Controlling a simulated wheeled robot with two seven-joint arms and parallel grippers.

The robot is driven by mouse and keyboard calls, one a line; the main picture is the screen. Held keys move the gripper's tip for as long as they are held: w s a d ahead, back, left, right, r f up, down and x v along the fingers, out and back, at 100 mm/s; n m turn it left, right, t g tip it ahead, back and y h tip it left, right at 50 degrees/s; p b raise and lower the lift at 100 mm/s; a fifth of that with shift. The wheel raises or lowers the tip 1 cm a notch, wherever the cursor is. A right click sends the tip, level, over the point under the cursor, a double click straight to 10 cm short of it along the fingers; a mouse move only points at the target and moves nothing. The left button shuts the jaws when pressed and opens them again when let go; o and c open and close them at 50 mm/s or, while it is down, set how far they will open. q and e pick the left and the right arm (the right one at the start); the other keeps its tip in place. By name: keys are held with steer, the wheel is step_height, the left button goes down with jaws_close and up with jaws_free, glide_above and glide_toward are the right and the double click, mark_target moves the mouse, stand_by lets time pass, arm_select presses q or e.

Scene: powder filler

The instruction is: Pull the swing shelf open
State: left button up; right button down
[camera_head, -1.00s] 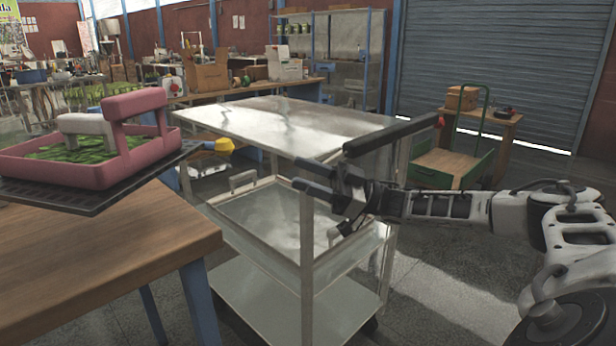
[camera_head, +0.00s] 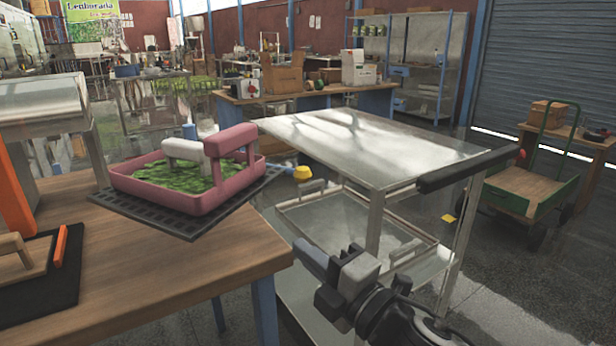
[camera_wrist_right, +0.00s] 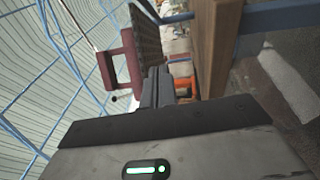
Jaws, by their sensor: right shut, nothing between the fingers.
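The swing shelf appears to be the dark perforated plate (camera_head: 150,212) at the right end of the wooden table (camera_head: 130,262). It carries a pink tray (camera_head: 150,190) with green leafy contents and pink and white handle-like pieces. My right gripper (camera_head: 310,255) is shut and empty, right of the table edge and in front of the metal cart, below and apart from the plate. In the right wrist view its fingers (camera_wrist_right: 156,88) appear below the plate (camera_wrist_right: 148,42) and the pink tray (camera_wrist_right: 120,62). My left gripper is not in view.
A metal cart (camera_head: 360,140) with a dark handle bar (camera_head: 465,172) stands right of the table, close behind my right gripper. A black mat (camera_head: 60,275) and a grey machine (camera_head: 40,105) are at the left. Open floor (camera_head: 540,290) lies at the right.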

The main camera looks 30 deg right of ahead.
steer(key=s+d+r+h, duration=0.2)
steer(key=d+h, duration=0.1)
glide_toward(291, 175)
steer(key=w+a, duration=0.2)
steer(key=w, duration=0.1)
steer(key=shift+w+d+m+t+h, duration=0.35)
steer(key=shift+w+d, duration=0.2)
steer(key=shift+d, duration=0.25)
